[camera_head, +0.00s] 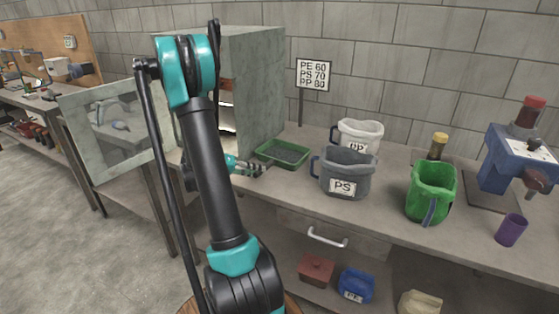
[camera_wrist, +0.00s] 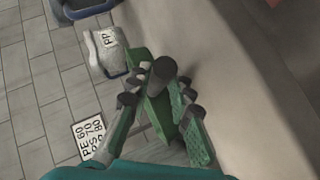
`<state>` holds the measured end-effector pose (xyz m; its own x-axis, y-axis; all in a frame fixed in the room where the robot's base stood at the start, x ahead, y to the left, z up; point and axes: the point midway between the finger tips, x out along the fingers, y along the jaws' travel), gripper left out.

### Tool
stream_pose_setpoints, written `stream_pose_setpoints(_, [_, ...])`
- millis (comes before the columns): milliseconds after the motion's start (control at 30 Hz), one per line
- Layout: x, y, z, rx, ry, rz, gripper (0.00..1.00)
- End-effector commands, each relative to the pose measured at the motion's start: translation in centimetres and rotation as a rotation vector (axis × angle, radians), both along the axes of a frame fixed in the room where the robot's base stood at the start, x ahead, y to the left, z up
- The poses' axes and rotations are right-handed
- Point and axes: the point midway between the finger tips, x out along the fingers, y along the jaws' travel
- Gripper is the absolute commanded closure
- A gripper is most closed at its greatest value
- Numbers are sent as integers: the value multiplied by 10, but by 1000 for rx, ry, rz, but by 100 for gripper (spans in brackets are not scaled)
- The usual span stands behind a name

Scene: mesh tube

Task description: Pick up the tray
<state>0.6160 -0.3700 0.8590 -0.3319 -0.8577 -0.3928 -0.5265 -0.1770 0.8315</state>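The green tray (camera_head: 283,153) lies on the workbench beside the grey cabinet, with dark grainy material in it. In the wrist view, a green wall of the tray (camera_wrist: 158,112) shows between and beyond my fingers, and much of the tray is hidden. My gripper (camera_head: 258,170) is low over the bench at the tray's near-left edge.
The grey PS jug (camera_head: 345,175) and white PP jug (camera_head: 360,134) stand right of the tray. A green jug (camera_head: 432,190) is farther right. The grey cabinet (camera_head: 262,92) rises left of the tray. A sign (camera_head: 313,75) stands behind.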

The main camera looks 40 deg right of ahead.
Motion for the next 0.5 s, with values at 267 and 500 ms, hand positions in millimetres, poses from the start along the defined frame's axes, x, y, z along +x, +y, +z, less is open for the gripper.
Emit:
stream_pose_setpoints(267, [0,0,0,-1,0,-1,100])
stream_pose_setpoints(500, [0,0,1,-1,0,-1,100])
